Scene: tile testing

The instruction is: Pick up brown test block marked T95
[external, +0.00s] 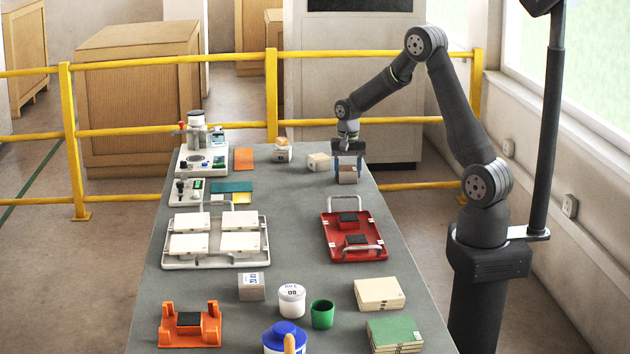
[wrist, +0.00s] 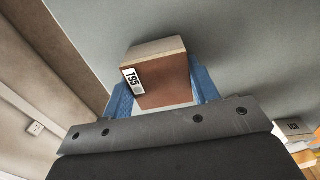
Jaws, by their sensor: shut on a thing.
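The brown test block (external: 347,175) is between the blue fingers of my gripper (external: 348,168) near the far right end of the grey table. In the wrist view the block (wrist: 165,85) shows a brown face, a paler side and a white label reading T95. The blue fingers of my gripper (wrist: 165,92) are shut on it from both sides. I cannot tell for sure whether the block touches the table or hangs just above it.
A pale block (external: 318,162) stands just left of my gripper. A red tray (external: 355,237) with a raised handle lies nearer. A white rack (external: 215,262) with pale tiles is to the left. A yellow railing (external: 420,186) runs behind the table.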

